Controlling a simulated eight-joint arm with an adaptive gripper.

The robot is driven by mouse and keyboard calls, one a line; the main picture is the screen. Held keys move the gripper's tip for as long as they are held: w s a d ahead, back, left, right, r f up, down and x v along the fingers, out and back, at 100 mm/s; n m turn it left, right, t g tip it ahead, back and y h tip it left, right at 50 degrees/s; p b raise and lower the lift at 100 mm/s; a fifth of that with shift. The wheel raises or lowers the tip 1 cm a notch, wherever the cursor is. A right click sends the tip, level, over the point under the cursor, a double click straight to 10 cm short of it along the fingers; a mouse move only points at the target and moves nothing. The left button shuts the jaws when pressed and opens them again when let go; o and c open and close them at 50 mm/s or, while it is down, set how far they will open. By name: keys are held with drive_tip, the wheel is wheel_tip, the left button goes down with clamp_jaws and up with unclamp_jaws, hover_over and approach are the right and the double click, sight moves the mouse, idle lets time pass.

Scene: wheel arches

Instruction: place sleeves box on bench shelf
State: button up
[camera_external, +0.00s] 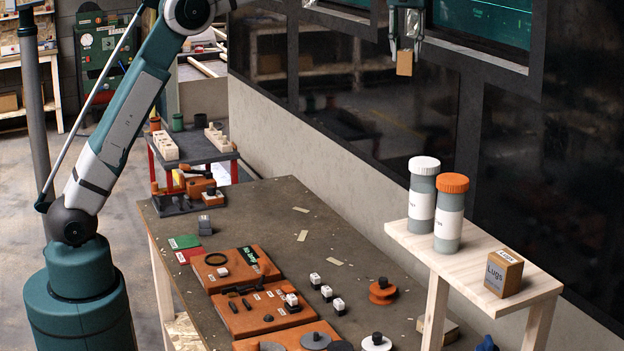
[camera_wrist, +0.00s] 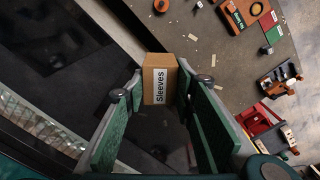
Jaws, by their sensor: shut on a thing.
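My gripper (camera_external: 405,47) is shut on the sleeves box (camera_external: 404,62), a small brown box held high in the air near the dark window. In the wrist view the box (camera_wrist: 160,80) shows a white label reading "Sleeves", and it sits between the two fingers of my gripper (camera_wrist: 162,86). The bench shelf (camera_external: 470,255) is a pale wooden shelf on legs at the right, below and to the right of the held box. The box is well clear of the shelf.
On the shelf stand a white-capped jar (camera_external: 422,196), an orange-capped jar (camera_external: 449,215) and a box labelled "Lugs" (camera_external: 503,273). Bare shelf shows in front of the jars and around the Lugs box. The workbench (camera_external: 270,205) holds orange trays and several small parts.

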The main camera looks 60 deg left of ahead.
drive_tip(key=s+d+m+p, duration=0.2)
drive_tip(key=s+d, duration=0.1)
drive_tip(key=d, duration=1.6)
drive_tip(key=s+d+m+p, duration=0.2)
drive_tip(key=s+d+m, duration=0.1)
drive_tip(key=d, duration=1.5)
drive_tip(key=s+d+m+p, duration=0.1)
drive_tip(key=s+d, duration=0.6)
drive_tip(key=d, duration=0.3)
drive_tip(key=s+d+m+p, duration=0.1)
drive_tip(key=s+d+m, duration=0.1)
drive_tip(key=s+d, duration=0.6)
drive_tip(key=s+d+m+p, duration=0.15)
drive_tip(key=s+d, duration=0.35)
drive_tip(key=d, duration=0.8)
wheel_tip(320, 180, down, 11)
drive_tip(key=shift+f, duration=0.15)
drive_tip(key=shift+f+p, duration=0.55)
drive_tip(key=shift+f, duration=2.3)
drive_tip(key=shift+f, duration=0.15)
